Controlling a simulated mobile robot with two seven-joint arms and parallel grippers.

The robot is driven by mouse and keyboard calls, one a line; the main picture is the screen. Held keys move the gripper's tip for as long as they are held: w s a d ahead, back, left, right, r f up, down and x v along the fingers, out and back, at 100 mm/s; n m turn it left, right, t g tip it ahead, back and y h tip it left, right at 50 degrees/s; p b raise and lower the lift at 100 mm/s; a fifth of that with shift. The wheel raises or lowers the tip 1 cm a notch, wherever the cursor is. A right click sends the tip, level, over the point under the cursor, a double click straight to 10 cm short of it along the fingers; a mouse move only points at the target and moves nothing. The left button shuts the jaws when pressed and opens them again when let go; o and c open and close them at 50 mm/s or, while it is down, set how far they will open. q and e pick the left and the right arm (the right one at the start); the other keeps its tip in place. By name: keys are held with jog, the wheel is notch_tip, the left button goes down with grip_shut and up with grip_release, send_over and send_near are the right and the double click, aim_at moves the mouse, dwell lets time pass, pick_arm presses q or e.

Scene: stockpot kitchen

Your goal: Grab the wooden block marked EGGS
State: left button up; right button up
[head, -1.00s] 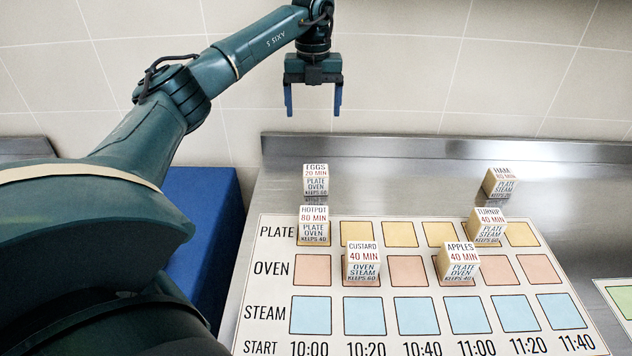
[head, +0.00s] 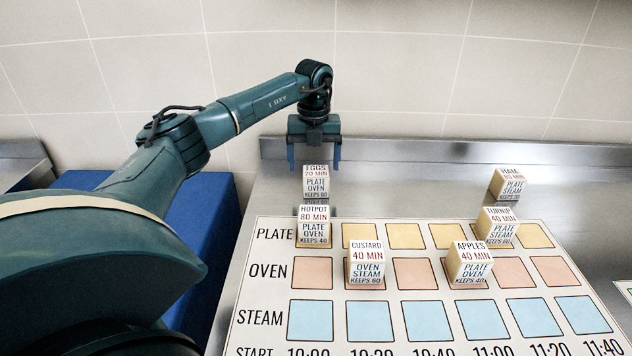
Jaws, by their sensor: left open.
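The EGGS block (head: 316,186) is a small pale wooden cube with printed labels. It stands on the steel counter behind the chart, just beyond the HOTPOT block. My left gripper (head: 314,168) points down at the EGGS block, with its two blue fingers apart, one toward each side of the block's top. The fingertips are at about the height of the block's top edge in the picture; whether they touch it I cannot tell. My right gripper is not in view.
The HOTPOT block (head: 314,227) stands close in front, on the chart's PLATE row. CUSTARD (head: 367,265), APPLES (head: 470,262), TURNIP (head: 498,227) and HAM (head: 508,184) blocks stand to the right. The printed chart (head: 262,290) covers the counter's front. A tiled wall (head: 420,70) rises behind.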

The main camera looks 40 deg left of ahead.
aim_at(316, 170)
pick_arm(q)
jog(key=f, duration=0.5)
jog(key=shift+d+f+p, duration=0.15)
jog(key=shift+d+p, duration=0.15)
jog(key=c, duration=1.1)
